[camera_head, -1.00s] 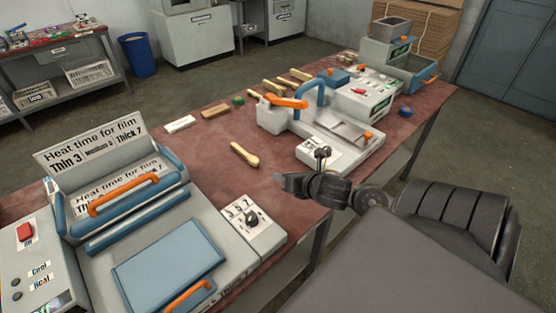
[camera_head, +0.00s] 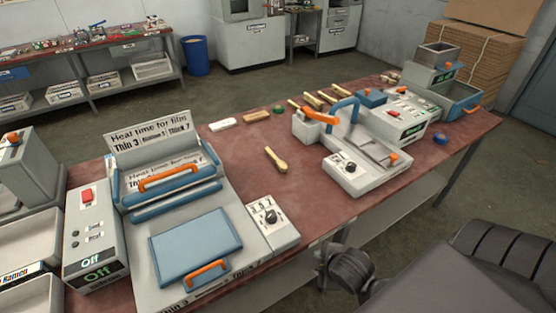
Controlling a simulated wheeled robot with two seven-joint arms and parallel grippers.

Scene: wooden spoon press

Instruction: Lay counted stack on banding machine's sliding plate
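A light wooden spoon or a small stack of spoons (camera_head: 276,160) lies alone on the red-brown table; I cannot tell how many pieces it holds. Several similar pale wooden pieces (camera_head: 315,100) lie farther back. The machine that looks like the banding machine (camera_head: 345,178) stands to the right, with a blue arch (camera_head: 345,106), an orange lever (camera_head: 320,117) and a dial on its front. A metal plate (camera_head: 368,147) with an orange knob is on its top. My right gripper (camera_head: 322,268) is low by the table's front edge, away from the spoons; its fingers are unclear. My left gripper is out of view.
A film sealer (camera_head: 170,182) with blue pads and orange handles fills the table's left front. A white block (camera_head: 222,124), a brown block (camera_head: 256,115) and a green round item (camera_head: 278,108) lie behind the lone spoon. Another machine (camera_head: 402,112) stands at the back right.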

